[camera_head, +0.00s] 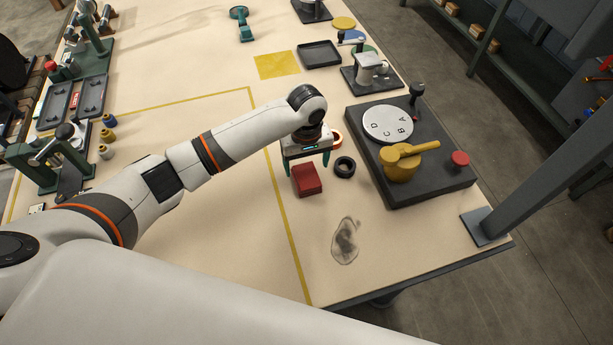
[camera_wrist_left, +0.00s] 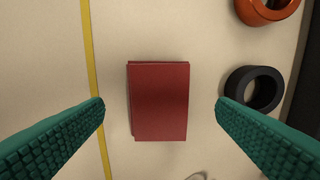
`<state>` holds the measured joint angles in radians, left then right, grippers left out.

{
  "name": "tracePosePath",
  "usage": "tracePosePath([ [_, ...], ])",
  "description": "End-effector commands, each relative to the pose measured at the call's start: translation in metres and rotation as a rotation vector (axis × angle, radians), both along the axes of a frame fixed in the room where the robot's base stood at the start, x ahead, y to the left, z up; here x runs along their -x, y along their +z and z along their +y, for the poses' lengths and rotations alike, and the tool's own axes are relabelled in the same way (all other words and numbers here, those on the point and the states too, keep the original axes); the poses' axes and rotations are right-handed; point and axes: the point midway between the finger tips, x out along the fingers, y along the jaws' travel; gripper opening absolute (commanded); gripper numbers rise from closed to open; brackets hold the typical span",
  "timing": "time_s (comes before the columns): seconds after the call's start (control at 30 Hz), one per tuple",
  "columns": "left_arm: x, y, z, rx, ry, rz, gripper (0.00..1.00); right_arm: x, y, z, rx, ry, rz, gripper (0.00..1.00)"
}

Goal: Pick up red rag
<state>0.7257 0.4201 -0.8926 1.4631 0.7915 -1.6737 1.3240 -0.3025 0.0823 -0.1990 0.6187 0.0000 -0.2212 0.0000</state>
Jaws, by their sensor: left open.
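The red rag (camera_head: 306,179) is a folded, block-like rectangle lying on the beige table, right of a yellow line. In the left wrist view the rag (camera_wrist_left: 159,101) is centred between the two fingers. My left gripper (camera_head: 308,163) is open and empty, its green fingers pointing down above the rag. In the left wrist view its fingers (camera_wrist_left: 160,108) stand apart on either side of the rag, not touching it. My right gripper does not show.
A black ring (camera_head: 344,167) and an orange ring (camera_head: 337,138) lie close right of the rag. Beyond them is a dark base plate (camera_head: 440,180) with a dial and yellow handle. A grey smudge (camera_head: 345,241) marks the table in front.

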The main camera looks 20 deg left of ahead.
Motion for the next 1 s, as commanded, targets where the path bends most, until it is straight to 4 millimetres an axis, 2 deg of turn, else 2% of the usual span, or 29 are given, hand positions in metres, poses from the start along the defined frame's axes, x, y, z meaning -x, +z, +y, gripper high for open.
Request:
tracePosePath([
  [0.1, 0.005, -0.016, -0.001, -0.003, 0.000, 0.006, 0.80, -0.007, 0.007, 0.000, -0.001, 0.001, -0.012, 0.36],
  [0.3, 0.006, -0.043, -0.001, -0.001, 0.000, 0.003, 0.80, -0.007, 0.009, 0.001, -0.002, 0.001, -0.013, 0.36],
  [0.6, 0.006, -0.048, -0.002, 0.000, -0.001, 0.001, 0.80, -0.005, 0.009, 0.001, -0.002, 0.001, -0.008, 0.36],
  [0.9, 0.006, -0.048, -0.001, -0.001, -0.001, 0.002, 0.32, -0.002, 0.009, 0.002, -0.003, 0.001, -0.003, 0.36],
  [1.0, 0.006, -0.048, -0.002, -0.001, -0.001, 0.001, 0.31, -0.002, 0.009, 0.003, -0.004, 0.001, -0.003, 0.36],
])
